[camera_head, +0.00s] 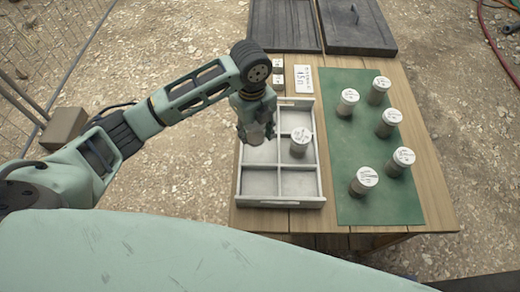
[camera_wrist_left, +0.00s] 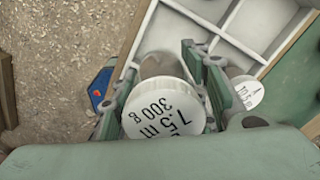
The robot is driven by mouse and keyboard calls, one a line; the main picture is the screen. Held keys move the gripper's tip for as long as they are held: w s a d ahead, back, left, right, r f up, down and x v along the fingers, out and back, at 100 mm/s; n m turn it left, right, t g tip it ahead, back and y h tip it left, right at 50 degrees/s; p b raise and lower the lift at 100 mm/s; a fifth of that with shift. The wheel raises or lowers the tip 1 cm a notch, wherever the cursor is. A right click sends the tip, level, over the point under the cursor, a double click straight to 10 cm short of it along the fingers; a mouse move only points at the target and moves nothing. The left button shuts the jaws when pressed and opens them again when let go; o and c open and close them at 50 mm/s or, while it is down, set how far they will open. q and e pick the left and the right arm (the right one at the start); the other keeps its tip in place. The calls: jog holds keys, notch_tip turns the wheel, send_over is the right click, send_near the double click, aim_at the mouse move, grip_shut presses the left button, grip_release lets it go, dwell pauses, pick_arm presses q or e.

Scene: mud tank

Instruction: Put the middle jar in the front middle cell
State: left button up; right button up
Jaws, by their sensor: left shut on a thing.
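My left gripper (camera_head: 256,120) is shut on a jar (camera_wrist_left: 160,108) with a white lid marked 7.5 m and 300 g; the two fingers sit either side of it in the left wrist view. It holds the jar over the left column of the grey divided tray (camera_head: 282,203), at its left side. Another jar (camera_head: 300,142) stands in a right-column cell of the tray; it also shows in the left wrist view (camera_wrist_left: 246,92). Several white-lidded jars stand on the green mat (camera_head: 345,213), one of them (camera_head: 388,122) around its middle. My right gripper is not in view.
The tray and mat lie on a wooden table (camera_head: 437,205). A white label card (camera_head: 303,79) lies behind the tray. Dark trays (camera_head: 285,27) stand at the back. The two front cells of the tray look empty. Gravel surrounds the table.

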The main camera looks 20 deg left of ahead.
aim_at(259, 136)
pick_arm(q)
jog(key=m, duration=0.2)
jog(key=w+m, duration=0.1)
jog(key=m, duration=0.1)
jog(key=shift+d+r, duration=0.25)
jog(key=shift+d, duration=0.1)
jog(key=shift+w+d+m, duration=0.1)
jog(key=shift+w+m, duration=0.15)
jog(key=shift+m, duration=0.65)
jog(key=shift+w+m, duration=0.25)
jog(key=shift+m, duration=0.55)
jog(key=shift+d+f+p, duration=0.1)
jog(key=shift+f+p, duration=0.2)
jog(key=shift+f, duration=0.1)
notch_tip(259, 136, down, 4)
jog(key=shift+f+p, duration=0.2)
jog(key=shift+p, duration=0.1)
notch_tip(259, 136, down, 5)
jog(key=shift+r, duration=0.1)
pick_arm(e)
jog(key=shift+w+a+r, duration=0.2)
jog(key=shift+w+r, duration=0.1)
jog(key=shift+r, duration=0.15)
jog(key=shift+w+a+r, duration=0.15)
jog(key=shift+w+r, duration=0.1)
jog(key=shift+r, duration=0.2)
